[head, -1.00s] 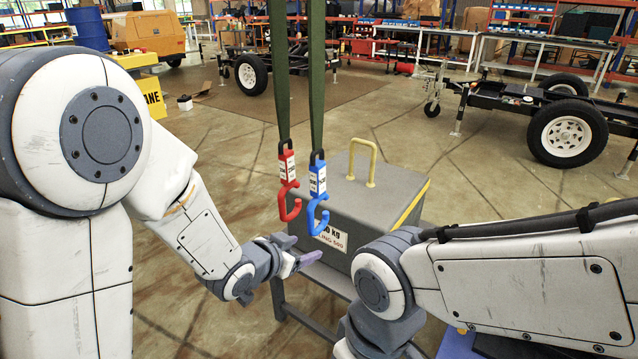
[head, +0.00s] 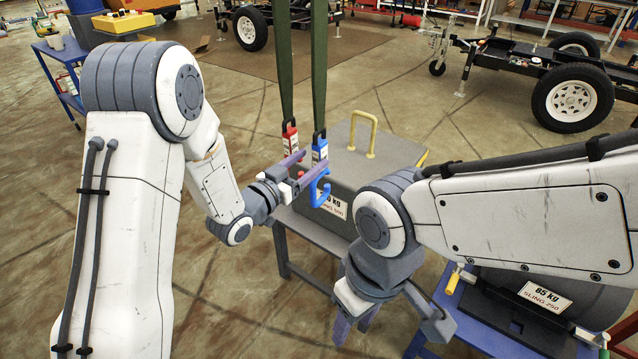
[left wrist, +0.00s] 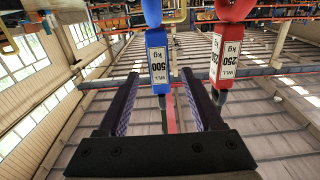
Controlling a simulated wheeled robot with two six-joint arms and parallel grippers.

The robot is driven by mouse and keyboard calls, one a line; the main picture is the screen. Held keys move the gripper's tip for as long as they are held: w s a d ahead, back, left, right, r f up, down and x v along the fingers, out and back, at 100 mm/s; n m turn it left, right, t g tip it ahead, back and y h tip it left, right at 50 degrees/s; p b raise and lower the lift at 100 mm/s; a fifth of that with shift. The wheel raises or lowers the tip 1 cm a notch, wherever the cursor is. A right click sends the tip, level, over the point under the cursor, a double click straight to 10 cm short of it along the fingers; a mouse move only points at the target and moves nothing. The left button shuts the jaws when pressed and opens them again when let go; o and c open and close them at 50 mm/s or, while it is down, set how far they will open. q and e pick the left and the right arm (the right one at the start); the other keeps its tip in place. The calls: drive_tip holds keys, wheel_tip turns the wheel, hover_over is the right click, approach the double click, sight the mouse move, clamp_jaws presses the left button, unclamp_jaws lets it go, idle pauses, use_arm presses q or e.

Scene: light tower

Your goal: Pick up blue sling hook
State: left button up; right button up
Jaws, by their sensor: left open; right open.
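The blue sling hook (head: 320,150) hangs upright from a green sling, with a white label on its body. Its lower hook curve shows below my left gripper (head: 316,161). That gripper is open, its two fingers pointing at the blue hook and overlapping it in the head view. In the left wrist view, the blue body labelled 500 kg (left wrist: 157,62) appears in the gap between the fingers; I cannot tell how deep it is between them. The red hook (head: 290,137) hangs just left of it, partly behind a finger. My right gripper (head: 356,324) is open, empty and low, pointing downward.
A grey weight box with a yellow handle (head: 362,134) stands on a grey stand close behind the hooks. A dark 65 kg weight (head: 548,297) sits on a blue stand at lower right. The red hook (left wrist: 228,62) hangs close outside the left gripper's finger.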

sight(315, 155)
use_arm(q)
drive_tip(key=x, duration=0.4)
drive_tip(key=shift+w+d, duration=0.2)
clamp_jaws()
drive_tip(key=shift+r, duration=0.15)
